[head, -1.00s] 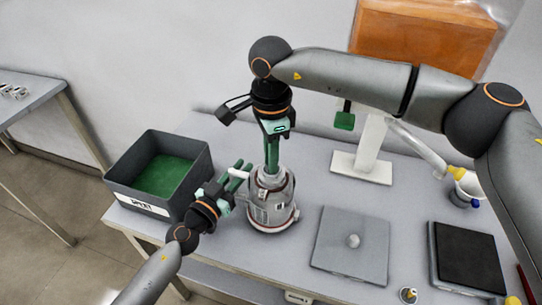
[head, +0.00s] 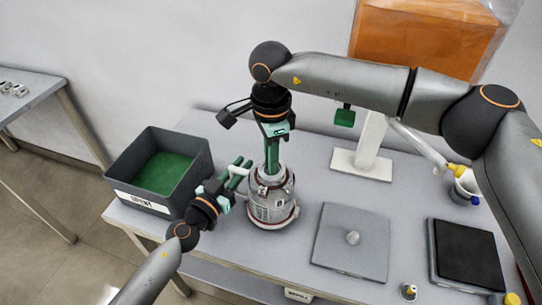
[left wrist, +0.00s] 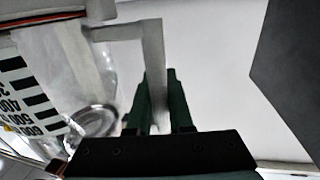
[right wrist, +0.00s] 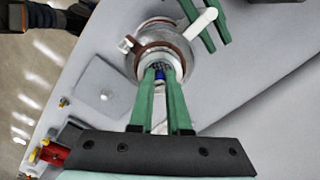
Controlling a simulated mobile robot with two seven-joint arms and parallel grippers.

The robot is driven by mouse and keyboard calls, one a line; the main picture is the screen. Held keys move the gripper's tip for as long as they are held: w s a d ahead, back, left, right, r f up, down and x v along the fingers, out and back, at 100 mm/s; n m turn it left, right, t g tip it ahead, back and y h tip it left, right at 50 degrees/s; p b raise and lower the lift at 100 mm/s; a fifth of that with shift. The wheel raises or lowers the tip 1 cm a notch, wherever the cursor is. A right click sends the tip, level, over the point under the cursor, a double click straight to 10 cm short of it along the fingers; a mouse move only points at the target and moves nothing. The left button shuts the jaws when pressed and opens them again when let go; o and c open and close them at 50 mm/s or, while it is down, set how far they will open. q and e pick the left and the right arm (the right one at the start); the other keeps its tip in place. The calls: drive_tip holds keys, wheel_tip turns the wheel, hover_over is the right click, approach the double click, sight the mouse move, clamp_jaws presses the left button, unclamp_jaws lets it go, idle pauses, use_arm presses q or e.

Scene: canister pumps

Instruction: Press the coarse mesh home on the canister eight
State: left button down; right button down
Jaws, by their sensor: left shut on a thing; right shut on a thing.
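The canister (head: 270,205), a silvery pot with reddish-brown bands, stands upright near the table's front edge. My left gripper (head: 238,172) is shut on its pale side handle; the left wrist view shows the handle (left wrist: 150,60) between the fingers. My right gripper (head: 271,172) points straight down from above, fingertips at the canister's mouth. In the right wrist view it is shut on a small part with blue on it (right wrist: 160,74), apparently the coarse mesh. The fingers and rim hide most of it, so its depth cannot be told. The canister's number is not readable.
A dark bin (head: 190,180) with a green floor stands left of the canister. A grey plate with a knob (head: 335,255) and a black-topped pad (head: 468,258) lie to the right. A white stand (head: 365,160) is behind. A small fitting (head: 409,292) sits at the front edge.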

drive_tip(key=shift+f, duration=0.7)
idle(0.5)
drive_tip(key=c, duration=0.9)
unclamp_jaws()
drive_tip(key=shift+c, duration=1.2)
drive_tip(key=shift+o, duration=1.4)
drive_tip(key=shift+r, duration=1.6)
drive_tip(key=shift+c, duration=0.2)
drive_tip(key=shift+o, duration=1.1)
drive_tip(key=shift+r, duration=2.25)
